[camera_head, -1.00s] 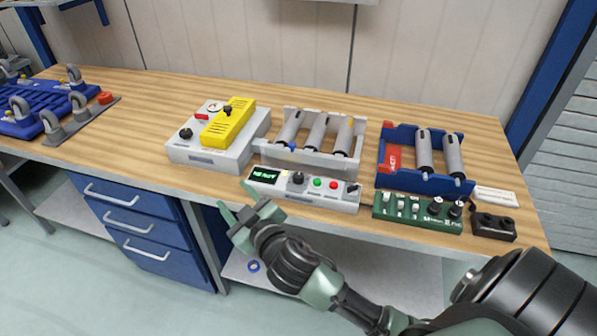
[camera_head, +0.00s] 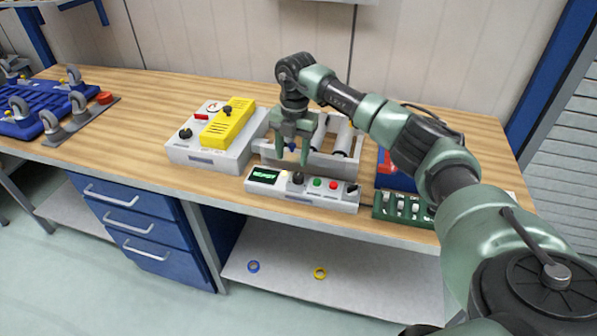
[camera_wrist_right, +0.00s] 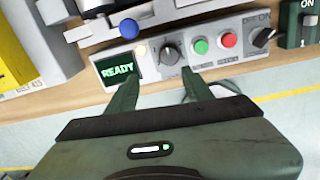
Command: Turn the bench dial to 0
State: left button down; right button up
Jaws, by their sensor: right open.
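The bench dial (camera_head: 298,178) is a black knob on a light grey control panel (camera_head: 330,203) near the bench's front edge. In the right wrist view the dial (camera_wrist_right: 170,53) sits between a lit display reading READY (camera_wrist_right: 117,70) and a green button (camera_wrist_right: 200,46). Its setting is too small to read. My right gripper (camera_head: 292,160) points down over the panel, open and empty. In the wrist view its two fingers (camera_wrist_right: 158,78) lie on either side of the dial, nearer the camera and apart from it. My left gripper is not in view.
A grey rack with rollers (camera_head: 345,138) stands right behind the panel. A grey box with a yellow block (camera_head: 228,122) is to the left. A green switch box (camera_head: 403,207) is to the right, partly hidden by my arm. A red button (camera_wrist_right: 229,40) is close to the dial.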

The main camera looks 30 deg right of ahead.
aim_at(298, 175)
jog(key=shift+s+d+r+h, duration=0.1)
jog(key=shift+s+d+h, duration=0.05)
jog(key=shift+d, duration=0.25)
jog(key=shift+s+d+r+h, duration=0.1)
jog(key=shift+s+d+h, duration=0.05)
jog(key=shift+d, duration=0.25)
jog(key=shift+d+f, duration=0.1)
jog(key=shift+f, duration=0.2)
notch_tip(298, 175, down, 7)
jog(key=shift+r+p, duration=0.1)
jog(key=shift+p, duration=0.9)
grip_shut()
